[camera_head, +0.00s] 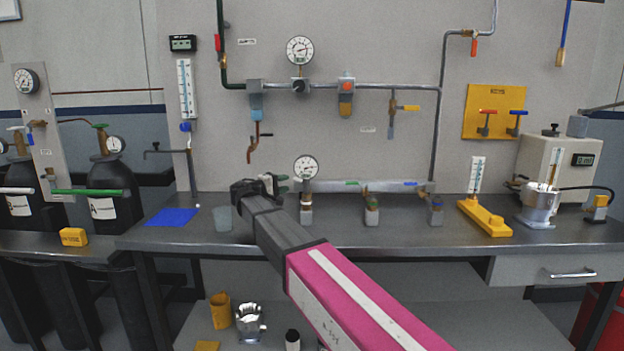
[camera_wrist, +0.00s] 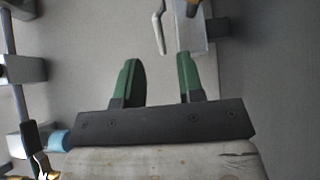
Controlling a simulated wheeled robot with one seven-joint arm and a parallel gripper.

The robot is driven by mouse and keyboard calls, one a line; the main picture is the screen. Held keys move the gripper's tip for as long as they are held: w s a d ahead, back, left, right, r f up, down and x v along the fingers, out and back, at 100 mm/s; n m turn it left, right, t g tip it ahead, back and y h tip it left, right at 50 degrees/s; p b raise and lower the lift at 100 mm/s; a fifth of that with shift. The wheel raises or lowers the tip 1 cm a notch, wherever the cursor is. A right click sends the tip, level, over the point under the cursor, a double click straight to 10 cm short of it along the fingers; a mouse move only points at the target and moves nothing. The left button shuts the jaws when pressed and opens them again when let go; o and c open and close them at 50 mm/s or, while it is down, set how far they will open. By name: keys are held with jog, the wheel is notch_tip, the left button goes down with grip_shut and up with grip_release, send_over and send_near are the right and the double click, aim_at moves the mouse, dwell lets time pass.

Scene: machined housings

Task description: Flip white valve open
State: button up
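In the wrist view a pale, bent lever (camera_wrist: 160,28), which looks like the white valve's handle, stands ahead of my gripper (camera_wrist: 161,62), beside a light grey block (camera_wrist: 190,32). My gripper's two green fingers are apart with nothing between them. The lever lies just beyond the fingertips, and I see no contact. In the head view my gripper (camera_head: 278,183) is at the left end of the low manifold, near a grey valve body (camera_head: 306,214) under a gauge. I cannot make out that valve's handle there; my gripper may hide it.
The manifold pipe (camera_head: 388,187) continues right to a green valve (camera_head: 372,205) and a blue valve (camera_head: 437,207). A yellow stand (camera_head: 485,217) is to the right.

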aim_at(297, 180)
jog(key=x, duration=0.7)
jog(key=shift+w+d, duration=0.15)
grip_shut()
